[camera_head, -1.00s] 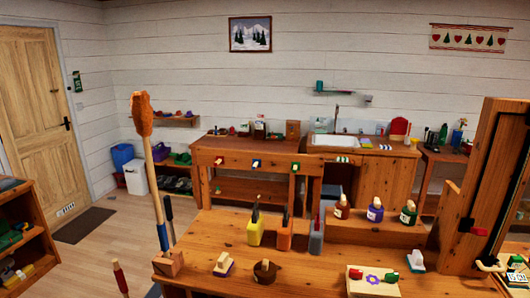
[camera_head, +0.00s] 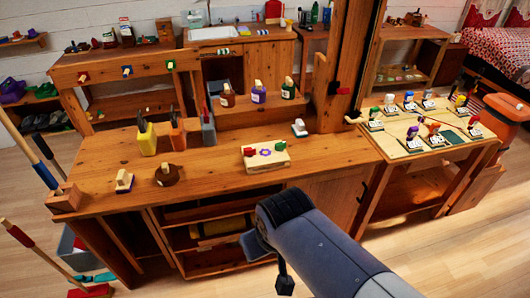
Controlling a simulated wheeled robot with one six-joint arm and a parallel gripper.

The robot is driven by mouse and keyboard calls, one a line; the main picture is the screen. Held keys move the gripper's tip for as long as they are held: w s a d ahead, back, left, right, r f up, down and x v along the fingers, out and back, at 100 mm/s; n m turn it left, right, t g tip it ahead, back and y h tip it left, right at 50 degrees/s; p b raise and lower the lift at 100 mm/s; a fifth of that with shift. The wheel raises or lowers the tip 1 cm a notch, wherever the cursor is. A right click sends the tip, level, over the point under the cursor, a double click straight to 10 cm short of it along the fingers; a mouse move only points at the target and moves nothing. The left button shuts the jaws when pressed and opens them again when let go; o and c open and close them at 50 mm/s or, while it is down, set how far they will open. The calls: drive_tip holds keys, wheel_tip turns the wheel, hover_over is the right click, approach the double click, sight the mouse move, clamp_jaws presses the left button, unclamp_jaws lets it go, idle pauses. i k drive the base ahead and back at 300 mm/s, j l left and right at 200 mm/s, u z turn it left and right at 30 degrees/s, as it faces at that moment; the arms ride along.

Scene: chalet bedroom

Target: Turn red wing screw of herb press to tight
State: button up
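The herb press (camera_head: 266,158) looks to be the small pale wooden block with a purple flower mark on the workbench, near its front edge. A red wing screw (camera_head: 249,152) sits at its left and a green one (camera_head: 280,147) at its right. How far the red screw is turned is too small to tell. My grey arm reaches in from the lower right, in front of the bench. A small dark part hanging below it seems to be my gripper (camera_head: 284,284), well below and apart from the press. Its fingers cannot be made out.
The workbench (camera_head: 110,165) also bears a brown round item (camera_head: 168,175), tool holders and several bottles on a raised shelf. A tall wooden post (camera_head: 345,70) stands behind right. A side table (camera_head: 405,150) holds several small items. The bench around the press is mostly clear.

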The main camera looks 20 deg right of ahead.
sight(250, 151)
drive_tip(key=i+l, duration=0.15)
drive_tip(key=i, duration=0.25)
drive_tip(key=i+l+u, duration=0.1)
drive_tip(key=i, duration=0.25)
drive_tip(key=i+l, duration=0.25)
drive_tip(key=i, duration=0.15)
drive_tip(key=u, duration=0.05)
